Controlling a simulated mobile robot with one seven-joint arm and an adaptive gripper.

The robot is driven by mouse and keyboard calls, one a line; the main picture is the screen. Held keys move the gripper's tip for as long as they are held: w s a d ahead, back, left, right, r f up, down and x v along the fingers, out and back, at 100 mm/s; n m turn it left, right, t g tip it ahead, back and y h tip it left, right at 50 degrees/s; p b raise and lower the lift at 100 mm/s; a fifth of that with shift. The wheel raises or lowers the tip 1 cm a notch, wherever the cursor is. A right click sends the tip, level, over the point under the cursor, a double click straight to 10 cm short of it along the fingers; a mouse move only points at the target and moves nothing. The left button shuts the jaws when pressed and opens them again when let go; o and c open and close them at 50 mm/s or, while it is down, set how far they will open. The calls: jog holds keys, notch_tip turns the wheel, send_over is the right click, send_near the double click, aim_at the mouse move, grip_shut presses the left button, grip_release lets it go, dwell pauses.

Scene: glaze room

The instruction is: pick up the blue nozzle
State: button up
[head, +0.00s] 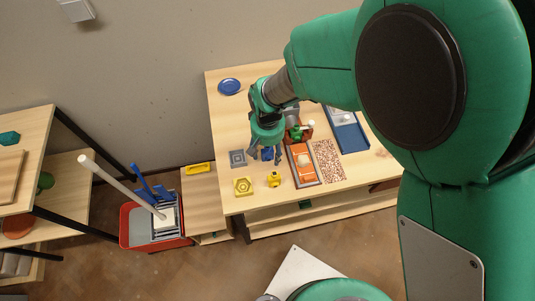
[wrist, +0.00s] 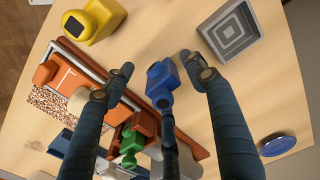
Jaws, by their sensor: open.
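The blue nozzle (wrist: 160,78) stands on the wooden table, between the two fingers of my gripper (wrist: 156,64) in the wrist view. Bare space shows on both sides of it, and the fingers look clear of it. In the head view my gripper (head: 265,153) points down over the table, and the blue nozzle (head: 268,154) shows partly behind its fingers. The gripper is open and holds nothing. How far the fingertips are above the table is hard to tell.
Close around are a grey square dish (head: 237,158), a yellow nozzle-like piece (head: 274,179), a yellow hexagonal dish (head: 243,186) and an orange tray (head: 313,178). A green piece (wrist: 131,143) and a blue plate (head: 229,86) are farther back. The table's left side is mostly clear.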

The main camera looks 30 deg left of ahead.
jog(key=shift+f, duration=0.25)
dwell(0.3)
jog(key=c, duration=1.4)
